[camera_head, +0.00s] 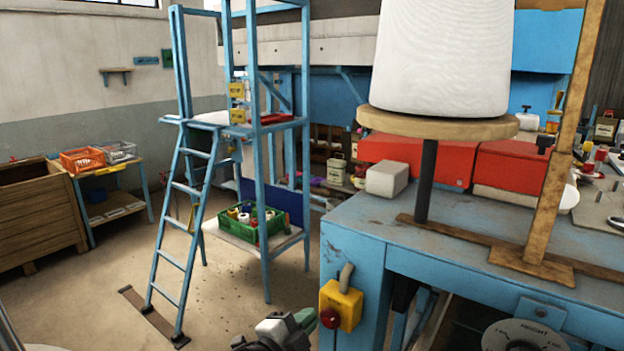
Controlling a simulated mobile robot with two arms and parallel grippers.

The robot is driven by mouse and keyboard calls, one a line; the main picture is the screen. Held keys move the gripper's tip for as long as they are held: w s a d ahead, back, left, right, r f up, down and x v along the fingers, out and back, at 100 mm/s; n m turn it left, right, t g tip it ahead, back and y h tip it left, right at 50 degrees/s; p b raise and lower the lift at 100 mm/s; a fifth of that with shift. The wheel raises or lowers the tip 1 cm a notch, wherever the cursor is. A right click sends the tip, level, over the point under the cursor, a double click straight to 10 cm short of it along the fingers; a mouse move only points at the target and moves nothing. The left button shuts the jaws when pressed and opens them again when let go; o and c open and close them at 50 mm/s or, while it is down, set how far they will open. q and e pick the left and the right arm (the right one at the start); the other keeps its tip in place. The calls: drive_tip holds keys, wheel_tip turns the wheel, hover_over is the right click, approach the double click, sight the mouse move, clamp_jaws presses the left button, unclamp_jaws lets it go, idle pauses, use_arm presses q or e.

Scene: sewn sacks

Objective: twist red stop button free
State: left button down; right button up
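The red stop button (329,317) sits on the front of a yellow box (345,302). The box is fixed to the blue leg at the table's near left corner, and a grey cable enters its top. My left gripper (303,321) is at the bottom edge, just left of the button and close to it in the picture. Its green-tipped end points up and right toward the button. I cannot tell whether it touches the button or how far its fingers are apart. My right gripper is not in view.
The blue worktable (460,250) fills the right, carrying a white thread cone (445,55) on a wooden disc and an upright wooden post (565,150). A blue ladder frame (188,180) stands at left, with a green crate (255,220) on its low shelf. Floor between is clear.

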use_arm(q)
drive_tip(key=shift+p+v, duration=0.3)
drive_tip(key=shift+v, duration=2.6)
